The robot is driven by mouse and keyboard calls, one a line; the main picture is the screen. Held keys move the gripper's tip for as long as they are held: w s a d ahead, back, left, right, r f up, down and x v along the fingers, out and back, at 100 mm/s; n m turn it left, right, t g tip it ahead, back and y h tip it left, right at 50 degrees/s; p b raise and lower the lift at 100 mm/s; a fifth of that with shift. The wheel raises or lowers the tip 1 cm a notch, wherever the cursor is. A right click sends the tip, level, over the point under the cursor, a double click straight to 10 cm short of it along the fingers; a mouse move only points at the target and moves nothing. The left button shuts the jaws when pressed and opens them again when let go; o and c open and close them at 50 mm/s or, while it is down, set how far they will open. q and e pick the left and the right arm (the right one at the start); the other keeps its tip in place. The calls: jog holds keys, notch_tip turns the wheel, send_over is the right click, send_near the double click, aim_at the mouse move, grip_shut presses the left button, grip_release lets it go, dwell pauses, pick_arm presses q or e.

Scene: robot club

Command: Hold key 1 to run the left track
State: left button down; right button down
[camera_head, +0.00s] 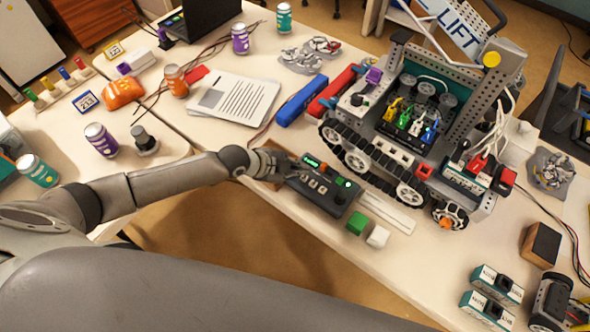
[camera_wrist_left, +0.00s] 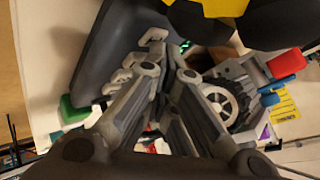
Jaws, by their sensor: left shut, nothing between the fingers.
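A dark grey key box (camera_head: 315,203) with green lights and an orange switch lies on the table before the tracked robot (camera_head: 395,128). Pale key shapes show along the box in the left wrist view (camera_wrist_left: 95,50); I cannot read which is key 1. My left gripper (camera_head: 291,166) is shut and empty at the box's left end. In the left wrist view the gripper (camera_wrist_left: 170,72) covers part of the box, so I cannot tell whether it touches a key. The robot's near black track (camera_head: 372,172) faces the box. My right gripper is not in view.
A green block (camera_head: 356,223) and a white block (camera_head: 378,237) sit by the box's right end. Blue (camera_head: 301,101) and red (camera_head: 336,90) cases lie behind the gripper. Papers (camera_head: 229,98) and several cans are at the left. A wooden block (camera_head: 541,245) stands at the right.

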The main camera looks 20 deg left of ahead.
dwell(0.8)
pick_arm(q)
jog(key=shift+r+p, duration=0.65)
jog(key=shift+r, duration=0.2)
notch_tip(320, 180, up, 5)
jog(key=p, duration=0.4)
dwell(0.4)
